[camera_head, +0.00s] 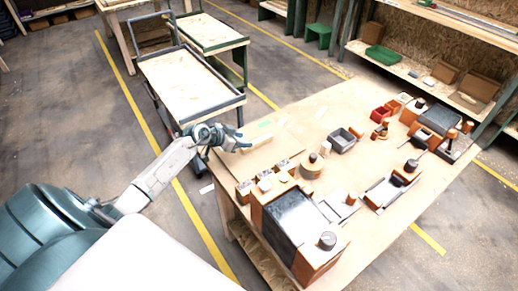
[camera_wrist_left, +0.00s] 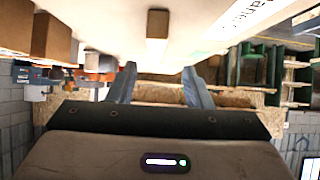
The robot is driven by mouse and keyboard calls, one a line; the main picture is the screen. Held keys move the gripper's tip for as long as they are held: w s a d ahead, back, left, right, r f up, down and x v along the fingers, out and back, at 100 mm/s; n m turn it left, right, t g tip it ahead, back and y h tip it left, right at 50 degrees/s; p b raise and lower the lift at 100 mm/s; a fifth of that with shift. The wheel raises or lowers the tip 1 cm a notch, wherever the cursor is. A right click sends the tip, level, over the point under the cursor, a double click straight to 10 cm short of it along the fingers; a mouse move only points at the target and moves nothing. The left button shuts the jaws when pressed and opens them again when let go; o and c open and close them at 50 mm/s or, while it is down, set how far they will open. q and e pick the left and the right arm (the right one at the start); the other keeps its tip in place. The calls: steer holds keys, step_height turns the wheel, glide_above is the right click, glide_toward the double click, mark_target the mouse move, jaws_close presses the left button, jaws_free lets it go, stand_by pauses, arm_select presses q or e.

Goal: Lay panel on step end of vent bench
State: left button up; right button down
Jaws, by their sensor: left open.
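The wooden bench (camera_head: 350,95) carries many parts; I cannot tell which end is the step end. A pale strip or block (camera_head: 260,140), possibly the panel, lies on the bench's left part. My left gripper (camera_head: 244,142) is open and empty at the bench's left edge, close to this strip. My right gripper is in neither view.
A dark-topped orange box (camera_head: 293,218) and several small blocks stand along the bench's near side. A cart (camera_head: 187,84) stands left of the bench. Shelves (camera_head: 430,78) line the back right.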

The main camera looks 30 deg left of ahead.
mark_target(257, 141)
arm_select(q)
steer(key=shift+x, duration=1.2)
steer(key=shift+w+d+f, duration=0.15)
steer(key=shift+w+d, duration=0.25)
steer(key=shift+w, duration=0.1)
steer(key=x, duration=0.4)
steer(key=shift+d+f+p, duration=0.1)
steer(key=shift+f+p, duration=0.1)
steer(key=shift+p, duration=0.2)
steer(key=shift+r, duration=0.1)
steer(key=c, duration=0.3)
jaws_close()
